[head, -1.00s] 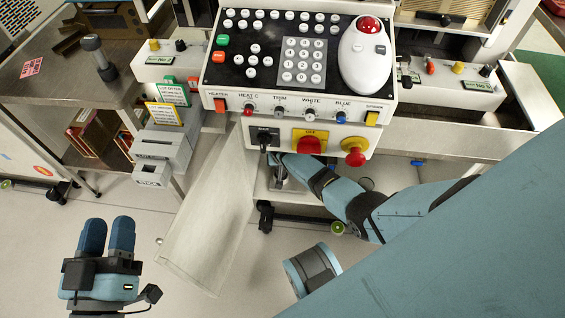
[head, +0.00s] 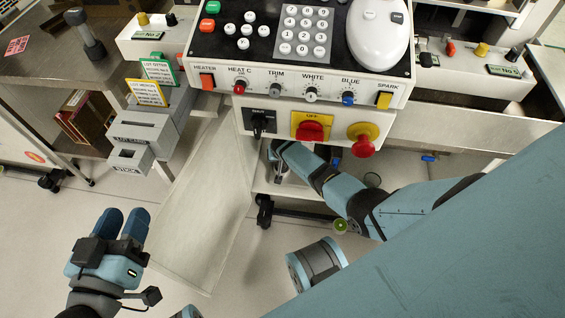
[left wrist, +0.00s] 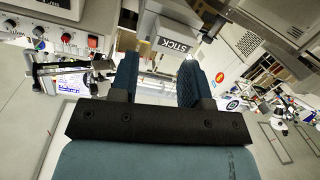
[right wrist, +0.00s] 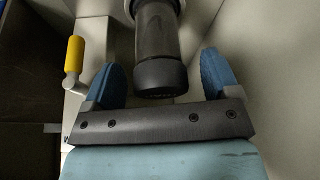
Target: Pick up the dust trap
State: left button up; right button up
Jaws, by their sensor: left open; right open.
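A dark, semi-clear cylinder with a black lower cap, which looks like the dust trap (right wrist: 157,45), hangs down in the right wrist view. My right gripper (right wrist: 162,70) is open, with one blue finger to either side of the cylinder. In the head view my right arm reaches under the front of the console, and the dust trap and the right fingertips cannot be made out there. My left gripper (head: 124,220) is open and empty over the floor at the lower left.
A yellow-handled valve (right wrist: 75,58) stands left of the cylinder. The console (head: 290,82) with knobs and a red emergency button (head: 363,146) overhangs my right arm. Grey bins (head: 140,138) stand to its left. The floor around my left gripper is clear.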

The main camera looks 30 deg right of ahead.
jog(key=c, duration=1.3)
